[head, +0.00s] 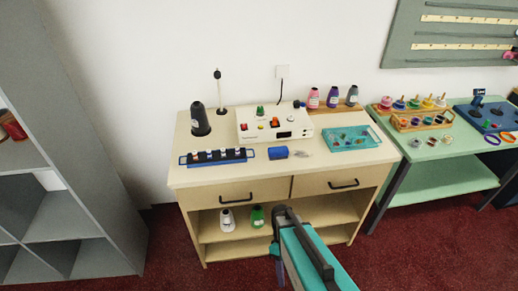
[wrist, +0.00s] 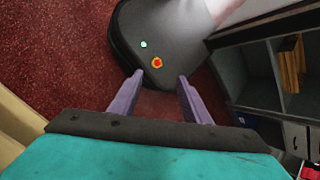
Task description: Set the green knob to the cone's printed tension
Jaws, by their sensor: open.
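A white control box (head: 292,124) stands on the wooden counter. The green knob (head: 260,110) is at its back left, with red and yellow controls and a small dark display near it. The knob's pointer and any scale are too small to read. A black cone (head: 199,121) with a pale label stands left of the box; the print is unreadable. My gripper (wrist: 159,97) is open and empty in the wrist view, over the floor and away from the counter.
On the counter (head: 180,180) lie a blue rack (head: 217,158), a blue cylinder (head: 278,152) and a teal tray (head: 352,138). White and green cones (head: 257,217) stand on the shelf below. A grey shelf unit (head: 75,150) is at left, a green table (head: 425,152) at right.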

